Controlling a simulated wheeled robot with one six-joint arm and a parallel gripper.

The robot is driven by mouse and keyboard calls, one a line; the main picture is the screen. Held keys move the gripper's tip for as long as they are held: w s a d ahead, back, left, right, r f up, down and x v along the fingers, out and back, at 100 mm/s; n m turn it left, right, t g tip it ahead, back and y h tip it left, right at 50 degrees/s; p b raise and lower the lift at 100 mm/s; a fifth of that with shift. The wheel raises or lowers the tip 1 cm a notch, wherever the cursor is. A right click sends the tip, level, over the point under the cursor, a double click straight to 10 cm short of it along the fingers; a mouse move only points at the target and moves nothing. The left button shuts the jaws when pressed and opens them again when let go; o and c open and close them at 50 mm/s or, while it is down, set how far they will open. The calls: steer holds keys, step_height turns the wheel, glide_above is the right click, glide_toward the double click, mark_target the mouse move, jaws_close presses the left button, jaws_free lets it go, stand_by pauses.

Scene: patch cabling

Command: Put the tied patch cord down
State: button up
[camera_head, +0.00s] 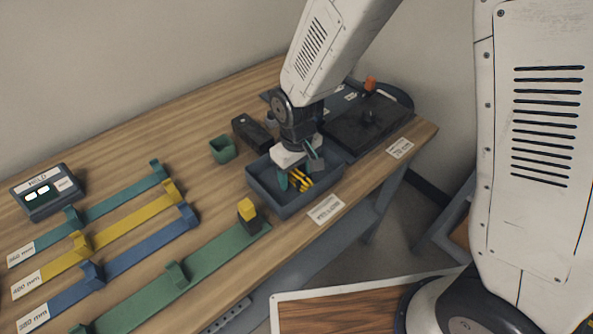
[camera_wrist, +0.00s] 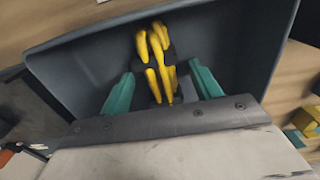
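The yellow patch cord (camera_head: 302,183) is bundled in loops with a dark tie around it. It is inside the dark blue-grey bin (camera_head: 284,208), and the wrist view shows the cord (camera_wrist: 157,62) against the bin (camera_wrist: 235,40) floor. My gripper (camera_head: 296,180) is down inside the bin, over the cord. In the wrist view, the teal fingers of my gripper (camera_wrist: 160,88) stand apart on either side of the cord, with visible gaps to it. The near end of the cord is hidden behind the gripper body.
A small green cup (camera_head: 222,149) and a black box (camera_head: 251,132) stand behind the bin. A black device (camera_head: 370,125) stands to its right. Long green, yellow and blue measuring racks (camera_head: 125,233) fill the left of the table. A yellow-topped post (camera_head: 247,211) is close to the bin's left.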

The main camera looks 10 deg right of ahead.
mark_target(297, 172)
step_height(297, 172, up, 12)
steer(key=shift+r, duration=0.2)
stand_by(0.4)
steer(key=s+d+r+m+t, duration=0.1)
steer(key=s+d+r+m, duration=0.1)
steer(key=s+d+r, duration=0.5)
steer(key=s+d+r+m, duration=0.35)
steer(key=d+r, duration=0.25)
steer(key=d, duration=0.4)
steer(key=s+d+m, duration=0.1)
steer(key=s+d, duration=0.2)
steer(key=s, duration=0.6)
steer(key=shift+d+r, duration=0.4)
